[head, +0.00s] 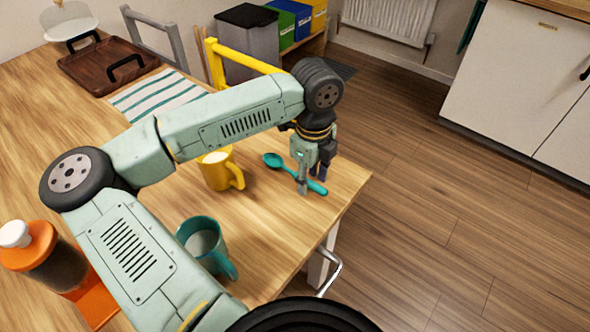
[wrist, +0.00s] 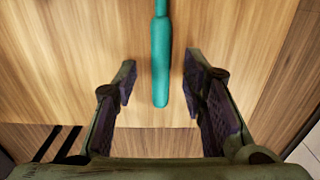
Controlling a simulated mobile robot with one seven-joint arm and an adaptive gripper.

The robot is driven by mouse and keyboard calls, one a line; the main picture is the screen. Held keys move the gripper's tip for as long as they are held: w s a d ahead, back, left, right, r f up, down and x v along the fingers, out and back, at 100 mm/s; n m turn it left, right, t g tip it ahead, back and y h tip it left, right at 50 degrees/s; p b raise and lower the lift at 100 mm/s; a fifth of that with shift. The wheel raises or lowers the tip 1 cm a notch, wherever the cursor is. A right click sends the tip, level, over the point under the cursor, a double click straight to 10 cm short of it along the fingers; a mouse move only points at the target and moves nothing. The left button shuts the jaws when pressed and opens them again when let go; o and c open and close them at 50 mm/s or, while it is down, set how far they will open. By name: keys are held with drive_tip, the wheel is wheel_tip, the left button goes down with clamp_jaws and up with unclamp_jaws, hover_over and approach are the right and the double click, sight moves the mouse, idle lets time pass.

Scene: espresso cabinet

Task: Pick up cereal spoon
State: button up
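The teal cereal spoon (head: 283,167) lies on the wooden table near its right corner, with its bowl toward the left and its handle toward the right in the head view. In the wrist view, its handle (wrist: 161,62) runs down from the top edge and ends between the finger pads. My gripper (head: 313,184) points down over the handle. In the wrist view my gripper (wrist: 162,88) is open, with a finger on each side of the handle and a gap on both sides. The spoon's bowl is out of the wrist view.
A yellow mug (head: 216,172) stands left of the spoon, under my forearm. A teal mug (head: 203,241) stands nearer. An orange-lidded jar (head: 45,255) is at lower left. A striped cloth (head: 155,95) and a brown tray (head: 90,72) lie farther back. A yellow chair (head: 240,57) stands behind the table.

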drive_tip(key=shift+f, duration=0.15)
drive_tip(key=shift+c, duration=0.2)
clamp_jaws()
